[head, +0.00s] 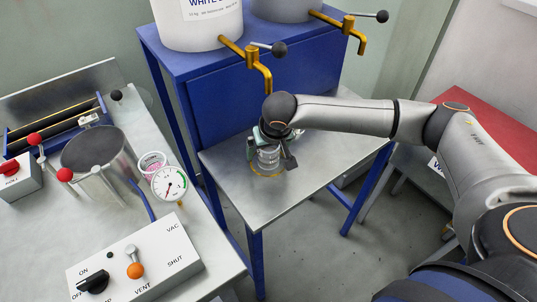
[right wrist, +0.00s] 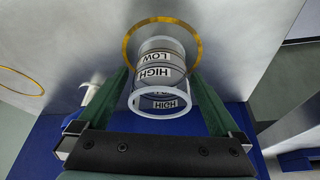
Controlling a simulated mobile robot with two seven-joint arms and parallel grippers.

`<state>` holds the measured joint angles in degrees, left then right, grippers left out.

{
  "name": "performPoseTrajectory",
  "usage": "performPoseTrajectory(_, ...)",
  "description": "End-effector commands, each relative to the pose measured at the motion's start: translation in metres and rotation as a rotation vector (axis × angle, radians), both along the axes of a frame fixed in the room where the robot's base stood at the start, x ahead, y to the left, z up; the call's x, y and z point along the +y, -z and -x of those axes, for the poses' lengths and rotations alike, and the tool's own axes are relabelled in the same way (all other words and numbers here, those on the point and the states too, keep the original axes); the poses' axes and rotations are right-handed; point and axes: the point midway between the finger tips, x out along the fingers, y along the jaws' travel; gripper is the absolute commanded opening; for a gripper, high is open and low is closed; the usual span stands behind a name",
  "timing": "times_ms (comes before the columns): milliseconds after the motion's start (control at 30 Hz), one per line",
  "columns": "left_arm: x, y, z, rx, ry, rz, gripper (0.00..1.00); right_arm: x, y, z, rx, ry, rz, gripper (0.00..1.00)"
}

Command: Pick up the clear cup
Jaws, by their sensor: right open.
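The clear cup (head: 268,159) stands upright on the metal table, inside a yellow ring marked on its top, below the brass taps. In the right wrist view the cup (right wrist: 160,76) shows bands reading LOW and HIGH and a pale round rim. My right gripper (head: 271,152) is at the cup, with one green finger on each side of it. It is open; I cannot tell whether either finger touches the wall. The gripper partly hides the cup in the head view. My left gripper is not in view.
A brass tap (head: 260,72) with a black-knobbed lever hangs from the white tank (head: 195,25) above the table (head: 310,165). At left are a steel pot (head: 95,160), a small pink-filled cup (head: 152,164), a gauge (head: 169,183) and a switch box (head: 135,262). The table's front is clear.

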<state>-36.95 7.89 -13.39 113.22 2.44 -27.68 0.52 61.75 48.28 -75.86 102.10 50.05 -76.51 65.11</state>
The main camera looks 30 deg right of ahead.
Motion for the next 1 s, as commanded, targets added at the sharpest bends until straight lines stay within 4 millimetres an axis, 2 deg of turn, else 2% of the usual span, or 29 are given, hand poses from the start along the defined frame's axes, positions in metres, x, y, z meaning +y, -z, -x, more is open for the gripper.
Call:
performPoseTrajectory(100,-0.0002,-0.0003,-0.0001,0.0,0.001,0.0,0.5,0.0001,-0.0001,0.0001,0.0,0.0,0.0,0.98)
performPoseTrajectory(900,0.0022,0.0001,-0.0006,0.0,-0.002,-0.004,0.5,0.0,-0.0003,0.0004,0.0,0.0,0.0,0.08)
performPoseTrajectory(1000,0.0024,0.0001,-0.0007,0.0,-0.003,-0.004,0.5,-0.0001,-0.0003,0.0005,0.0,0.0,0.001,0.0)
